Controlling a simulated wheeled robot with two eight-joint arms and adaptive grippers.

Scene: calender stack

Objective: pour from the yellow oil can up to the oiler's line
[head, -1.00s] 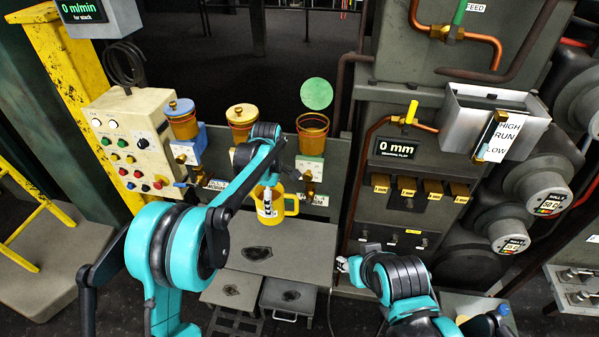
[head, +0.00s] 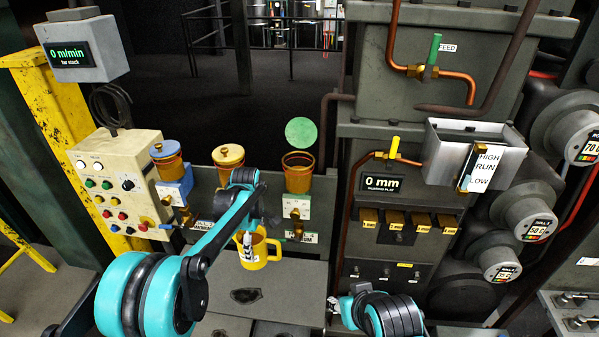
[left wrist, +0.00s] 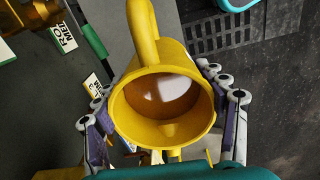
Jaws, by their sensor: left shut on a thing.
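The yellow oil can (head: 260,256) is held upright above the grey bench, below and left of the open oiler. My left gripper (head: 247,246) is shut on it. In the left wrist view the fingers grip the can (left wrist: 120,122) from both sides; amber oil (left wrist: 165,95) shows inside its mouth. The oiler on the right (head: 298,172) is an amber cup without a lid, and a green disc (head: 301,131) stands above it. Its line cannot be made out. My right gripper (head: 347,303) is at the bottom centre; its fingers are too small to read.
Two lidded amber oilers, one on a blue mount (head: 169,168) and one in the middle (head: 228,165), stand to the left. A control box (head: 115,185) is further left. The grey bench (head: 290,290) below is mostly bare. Pipes and a machine cabinet (head: 385,260) bound the right.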

